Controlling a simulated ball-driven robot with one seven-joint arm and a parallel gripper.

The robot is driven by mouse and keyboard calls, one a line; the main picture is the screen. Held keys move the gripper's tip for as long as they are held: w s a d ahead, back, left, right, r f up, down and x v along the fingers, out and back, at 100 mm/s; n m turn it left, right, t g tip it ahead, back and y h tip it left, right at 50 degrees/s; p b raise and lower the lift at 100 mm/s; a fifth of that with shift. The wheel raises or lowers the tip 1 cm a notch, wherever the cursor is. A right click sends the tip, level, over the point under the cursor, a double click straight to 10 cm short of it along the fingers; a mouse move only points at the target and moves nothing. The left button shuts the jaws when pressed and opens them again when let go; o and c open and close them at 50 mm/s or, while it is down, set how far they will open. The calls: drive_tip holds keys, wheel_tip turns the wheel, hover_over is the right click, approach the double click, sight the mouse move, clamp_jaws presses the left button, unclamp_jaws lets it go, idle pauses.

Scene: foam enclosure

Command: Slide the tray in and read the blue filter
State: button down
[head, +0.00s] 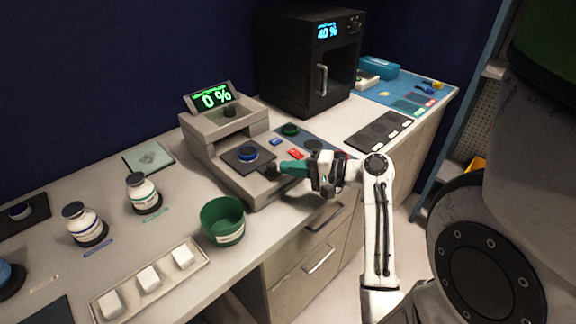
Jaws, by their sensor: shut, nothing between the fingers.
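The grey reader (228,124) stands on the bench, and its display (210,97) reads 0 %. Its tray (258,184) sticks out at the front. The blue filter (247,153) lies on a dark square plate on the tray. My gripper (281,169), with teal fingers, is shut and empty. Its fingertips are at the dark knob (270,171) on the tray's front; I cannot tell whether they touch it.
A green filter (290,130) lies behind the tray, near small blue and red blocks. A green cup (223,221) stands close to the tray's left. White bottles (84,224) and a tray of white blocks (150,278) are farther left. A black oven (308,60) stands behind.

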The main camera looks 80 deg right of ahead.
sight(277, 170)
drive_tip(key=shift+w, duration=0.45)
drive_tip(key=w+d, duration=0.1)
drive_tip(key=w, duration=0.2)
drive_tip(key=shift+d+p, duration=0.3)
drive_tip(key=shift+d, duration=0.1)
drive_tip(key=shift+w+d, duration=0.2)
